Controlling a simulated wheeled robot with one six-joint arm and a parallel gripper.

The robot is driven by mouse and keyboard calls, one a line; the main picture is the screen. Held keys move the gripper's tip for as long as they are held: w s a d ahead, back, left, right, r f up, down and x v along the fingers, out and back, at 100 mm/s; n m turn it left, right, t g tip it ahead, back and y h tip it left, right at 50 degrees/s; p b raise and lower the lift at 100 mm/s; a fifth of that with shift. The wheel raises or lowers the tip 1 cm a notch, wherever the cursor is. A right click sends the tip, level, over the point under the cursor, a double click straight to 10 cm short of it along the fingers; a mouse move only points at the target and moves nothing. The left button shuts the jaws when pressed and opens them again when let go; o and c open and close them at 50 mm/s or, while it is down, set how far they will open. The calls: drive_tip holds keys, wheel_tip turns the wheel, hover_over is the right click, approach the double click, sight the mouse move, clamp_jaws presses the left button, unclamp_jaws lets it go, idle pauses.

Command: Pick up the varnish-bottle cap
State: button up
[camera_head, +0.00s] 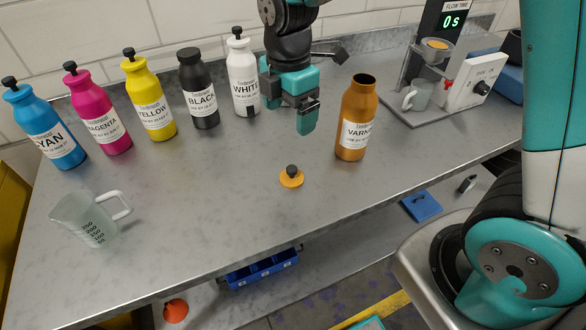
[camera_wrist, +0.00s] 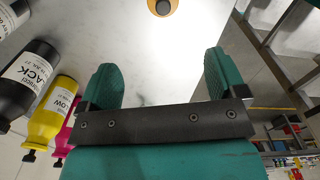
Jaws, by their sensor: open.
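The varnish-bottle cap (camera_head: 291,177) is an orange disc with a dark knob, lying on the grey table near its front middle. It also shows at the top edge of the wrist view (camera_wrist: 162,5), partly cut off. The open orange-brown varnish bottle (camera_head: 357,118) stands upright behind it to the right. My gripper (camera_head: 306,112) is open and empty, above the table between the white bottle and the varnish bottle, behind the cap and apart from it. In the wrist view my two teal fingers (camera_wrist: 160,80) are spread wide with nothing between them.
Cyan (camera_head: 46,128), magenta (camera_head: 98,112), yellow (camera_head: 149,98), black (camera_head: 198,90) and white (camera_head: 243,75) bottles stand in a row at the back left. A measuring jug (camera_head: 90,216) stands front left. A flow-time stand (camera_head: 420,112) is at right. The table around the cap is clear.

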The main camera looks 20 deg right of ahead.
sight(292, 168)
wheel_tip(292, 168, down, 11)
drive_tip(key=shift+f+p, duration=0.2)
drive_tip(key=shift+p, duration=0.55)
drive_tip(key=f, duration=0.1)
drive_tip(key=f+p, duration=0.1)
drive_tip(key=f, duration=0.2)
drive_tip(key=shift+s+d+f+p, duration=0.1)
drive_tip(key=shift+s+p, duration=0.2)
drive_tip(key=shift+w+f, duration=0.1)
drive_tip(key=shift+f, duration=0.4)
drive_tip(key=c, duration=1)
